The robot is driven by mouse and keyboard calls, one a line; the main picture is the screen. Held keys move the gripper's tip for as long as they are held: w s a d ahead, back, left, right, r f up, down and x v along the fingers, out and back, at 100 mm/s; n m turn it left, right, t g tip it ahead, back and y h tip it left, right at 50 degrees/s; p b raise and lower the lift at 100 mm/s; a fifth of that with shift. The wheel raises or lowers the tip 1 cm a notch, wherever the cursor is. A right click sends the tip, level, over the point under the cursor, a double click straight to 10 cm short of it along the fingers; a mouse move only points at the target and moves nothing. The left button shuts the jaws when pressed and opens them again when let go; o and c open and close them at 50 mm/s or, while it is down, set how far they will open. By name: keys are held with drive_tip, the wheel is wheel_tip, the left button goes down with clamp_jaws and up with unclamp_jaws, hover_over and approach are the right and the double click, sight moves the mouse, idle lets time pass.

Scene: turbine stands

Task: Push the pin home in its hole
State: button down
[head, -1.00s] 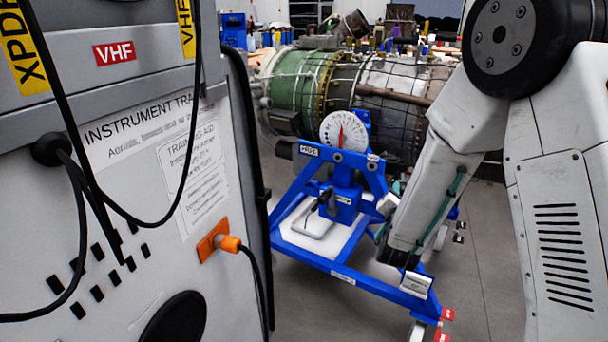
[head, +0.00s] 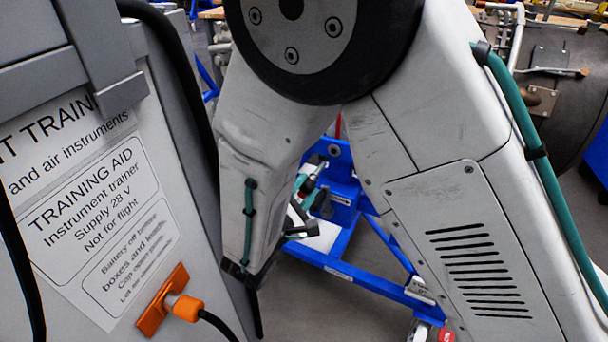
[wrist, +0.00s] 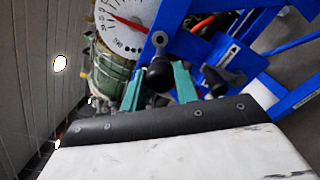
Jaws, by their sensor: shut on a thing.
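In the wrist view my gripper (wrist: 160,72) has its two teal fingers shut on a black rounded knob, which looks like the head of the pin (wrist: 159,78). A grey ring-shaped end (wrist: 159,40) shows just beyond the knob against the blue stand (wrist: 172,22). I cannot tell whether it belongs to the pin or the stand. The pin's shank and the hole are hidden, so how deep the pin sits does not show. In the head view my arm covers most of the blue stand (head: 345,255), and the gripper shows only in part behind it.
A white dial with a red needle (wrist: 118,30) is at upper left in the wrist view. A second black knob (wrist: 214,80) lies right of the fingers. In the head view an instrument trainer box (head: 75,285) with an orange plug (head: 187,308) stands close on the left.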

sight(322, 165)
drive_tip(key=shift+x, duration=2.4)
drive_tip(key=shift+w+d, duration=0.25)
drive_tip(key=shift+w, duration=0.1)
drive_tip(key=shift+w+d, duration=0.2)
drive_tip(key=shift+w, duration=0.15)
drive_tip(key=shift+w+d, duration=0.35)
drive_tip(key=shift+w, duration=0.25)
drive_tip(key=shift+w, duration=0.1)
drive_tip(key=shift+w+d, duration=0.35)
drive_tip(key=shift+w, duration=0.15)
